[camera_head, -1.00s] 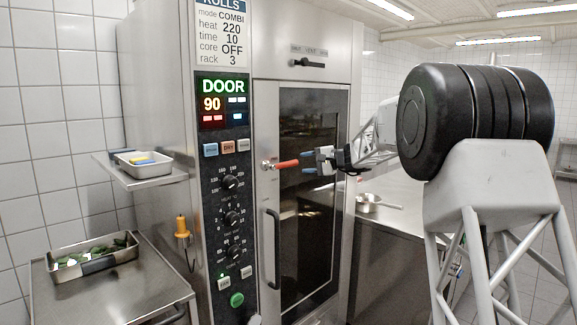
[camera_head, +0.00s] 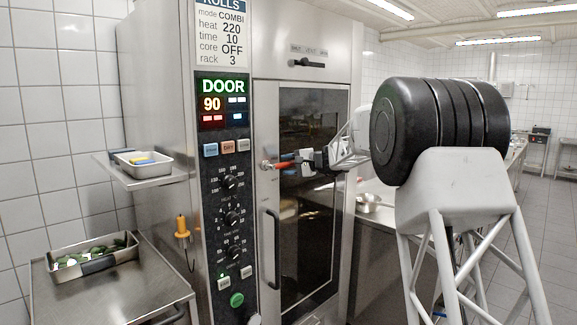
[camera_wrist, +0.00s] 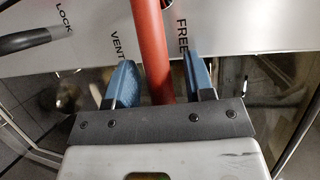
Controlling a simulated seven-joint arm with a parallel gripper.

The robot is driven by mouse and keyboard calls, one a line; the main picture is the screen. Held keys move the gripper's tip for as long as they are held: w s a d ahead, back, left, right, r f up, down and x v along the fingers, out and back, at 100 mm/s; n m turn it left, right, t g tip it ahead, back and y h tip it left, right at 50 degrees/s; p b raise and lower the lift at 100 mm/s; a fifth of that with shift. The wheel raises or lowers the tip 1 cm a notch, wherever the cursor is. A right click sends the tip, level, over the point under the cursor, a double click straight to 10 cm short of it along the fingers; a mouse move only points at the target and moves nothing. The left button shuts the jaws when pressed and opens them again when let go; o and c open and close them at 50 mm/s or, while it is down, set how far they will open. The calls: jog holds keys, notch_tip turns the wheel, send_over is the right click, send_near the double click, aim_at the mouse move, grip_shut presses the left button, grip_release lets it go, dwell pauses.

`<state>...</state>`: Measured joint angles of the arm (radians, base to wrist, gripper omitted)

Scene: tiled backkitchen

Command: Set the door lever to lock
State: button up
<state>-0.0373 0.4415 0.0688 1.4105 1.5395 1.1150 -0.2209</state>
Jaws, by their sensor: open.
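The red door lever (camera_head: 281,165) sticks out to the right from its pivot on the left edge of the oven door, roughly level. In the wrist view the lever (camera_wrist: 150,45) runs down between the printed words VENT and FREE, and LOCK stands further left. My gripper (camera_wrist: 161,80) is open, with one blue finger on each side of the lever. Gaps show between the lever and the fingers, the right one narrower. In the head view my gripper (camera_head: 291,165) is at the lever's outer end and hides part of it.
A long black door handle (camera_head: 273,248) runs down the door below the lever. The control panel (camera_head: 228,190) with knobs is to the left. A small black vent slider (camera_head: 306,63) is above the door. A metal pan (camera_head: 367,202) stands on the counter at right.

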grip_shut()
